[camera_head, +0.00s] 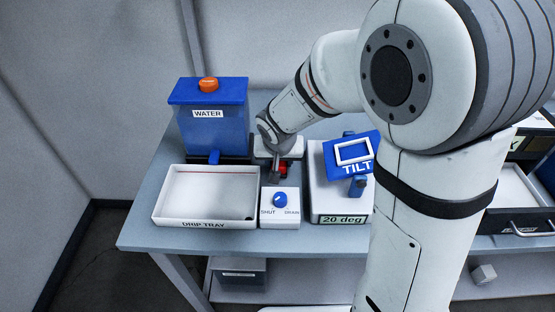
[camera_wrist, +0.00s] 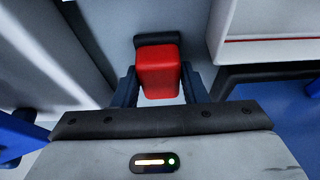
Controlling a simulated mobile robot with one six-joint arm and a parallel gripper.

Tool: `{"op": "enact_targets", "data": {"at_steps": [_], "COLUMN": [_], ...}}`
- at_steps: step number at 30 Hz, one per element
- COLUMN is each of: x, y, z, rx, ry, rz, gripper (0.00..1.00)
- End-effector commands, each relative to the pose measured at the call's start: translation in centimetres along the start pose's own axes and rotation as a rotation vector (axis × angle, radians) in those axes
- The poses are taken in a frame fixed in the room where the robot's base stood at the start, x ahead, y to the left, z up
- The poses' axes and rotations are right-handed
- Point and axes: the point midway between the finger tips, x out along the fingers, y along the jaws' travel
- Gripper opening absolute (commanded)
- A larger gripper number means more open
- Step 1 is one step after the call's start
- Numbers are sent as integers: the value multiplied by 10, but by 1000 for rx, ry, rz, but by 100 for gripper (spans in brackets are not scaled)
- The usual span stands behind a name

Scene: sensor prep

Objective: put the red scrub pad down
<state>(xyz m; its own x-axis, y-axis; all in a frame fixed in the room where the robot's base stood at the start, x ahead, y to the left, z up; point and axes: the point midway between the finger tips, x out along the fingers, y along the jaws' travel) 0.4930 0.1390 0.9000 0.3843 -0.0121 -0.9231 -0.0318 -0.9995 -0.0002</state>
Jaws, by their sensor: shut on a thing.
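The red scrub pad (camera_wrist: 159,72) is between the two dark fingers of my gripper (camera_wrist: 160,92) in the wrist view. A dark strip shows at the pad's far edge. In the head view only a small part of the red pad (camera_head: 284,169) shows beside my gripper (camera_head: 277,172), behind the SHUT/DRAIN knob box. My gripper is shut on the pad. I cannot tell whether the pad touches the surface below it.
The white drip tray (camera_head: 168,205) and blue WATER tank (camera_head: 215,130) are on the left. The SHUT/DRAIN box (camera_head: 280,217) stands in front of my gripper, and the blue TILT stand (camera_head: 333,160) to its right. Bare table (camera_head: 140,228) shows at the left front.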

Motion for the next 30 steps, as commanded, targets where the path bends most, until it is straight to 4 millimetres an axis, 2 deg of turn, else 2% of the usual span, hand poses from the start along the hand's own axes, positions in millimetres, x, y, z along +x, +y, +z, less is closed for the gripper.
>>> {"op": "enact_targets", "data": {"at_steps": [2, 3, 11, 18, 22, 26, 30], "x": [3, 3, 2, 1, -6, -28, -60], "y": [0, 0, 0, 0, 0, 0, 0], "z": [1, 1, 1, 0, -1, -2, -2], "rx": [0, 1, 1, 1, 1, 1, 2], "ry": [0, 0, 0, 0, 1, 4, 5], "rz": [0, 0, 0, 1, 0, -1, -1], "gripper": [21, 40, 61, 61, 61, 61, 61]}}
